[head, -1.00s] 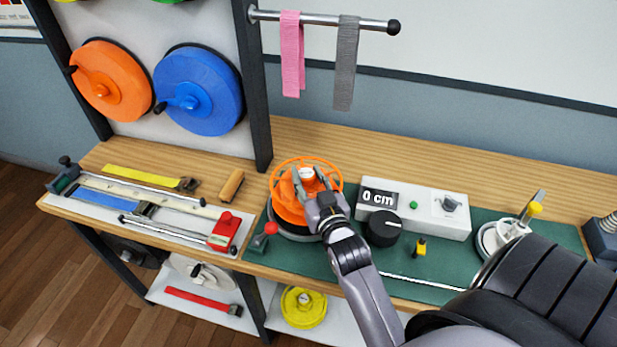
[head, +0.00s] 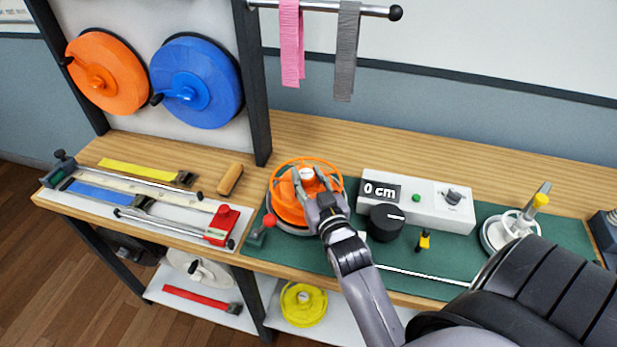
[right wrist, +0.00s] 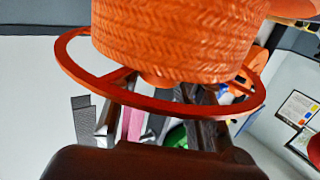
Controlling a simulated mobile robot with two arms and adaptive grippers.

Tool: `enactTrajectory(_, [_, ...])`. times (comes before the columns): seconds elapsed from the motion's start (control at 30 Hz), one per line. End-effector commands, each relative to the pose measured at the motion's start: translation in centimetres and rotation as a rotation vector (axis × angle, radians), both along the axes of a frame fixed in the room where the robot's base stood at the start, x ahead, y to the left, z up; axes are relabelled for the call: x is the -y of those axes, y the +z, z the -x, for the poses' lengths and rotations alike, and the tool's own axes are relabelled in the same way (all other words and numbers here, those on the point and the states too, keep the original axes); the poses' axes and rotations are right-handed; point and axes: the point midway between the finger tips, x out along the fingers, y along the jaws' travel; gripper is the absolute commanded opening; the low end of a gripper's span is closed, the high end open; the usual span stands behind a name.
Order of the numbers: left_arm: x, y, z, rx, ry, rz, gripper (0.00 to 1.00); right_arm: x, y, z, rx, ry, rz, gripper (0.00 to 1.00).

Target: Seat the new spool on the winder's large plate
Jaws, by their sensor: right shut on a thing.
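The orange spool (head: 288,208), with an open spoked rim on top and orange strap wound below, is over the winder's large plate (head: 283,229) at the left end of the green mat. The plate is grey, and only its near edge shows under the spool. My right gripper (head: 314,180) is shut on the spool near its white hub. The right wrist view shows the wound strap (right wrist: 175,40) close up, with my gripper's fingers (right wrist: 165,115) beyond the orange rim. The spool hides whether it touches the plate. My left gripper is not in view.
A red-knobbed lever (head: 268,221) stands just left of the plate. A grey control box (head: 425,215) reading 0 cm and a black knob (head: 386,222) are close on the right. A smaller white winder (head: 497,236) stands farther right. Pink and grey straps (head: 347,60) hang from a rod above.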

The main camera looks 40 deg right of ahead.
Motion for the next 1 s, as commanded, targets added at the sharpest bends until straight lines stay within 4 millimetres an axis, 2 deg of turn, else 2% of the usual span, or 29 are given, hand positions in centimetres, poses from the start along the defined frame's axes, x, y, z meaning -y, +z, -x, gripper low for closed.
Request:
enactTrajectory(0.27, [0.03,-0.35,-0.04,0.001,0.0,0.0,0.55,0.01,-0.37,-0.02,0.006,0.0,0.002,0.0])
enactTrajectory(0.3, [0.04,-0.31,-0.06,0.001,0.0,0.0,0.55,0.01,-0.34,-0.02,0.006,0.0,0.002,0.36])
enactTrajectory(0.63, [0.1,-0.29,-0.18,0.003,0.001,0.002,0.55,0.01,-0.47,0.0,0.002,0.0,0.001,0.58])
enactTrajectory(0.87, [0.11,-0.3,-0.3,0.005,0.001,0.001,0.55,0.01,-0.79,0.04,-0.006,-0.001,-0.002,0.58])
enactTrajectory(1.0, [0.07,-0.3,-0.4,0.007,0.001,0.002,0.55,0.01,-0.21,0.02,-0.003,0.0,-0.001,0.58])
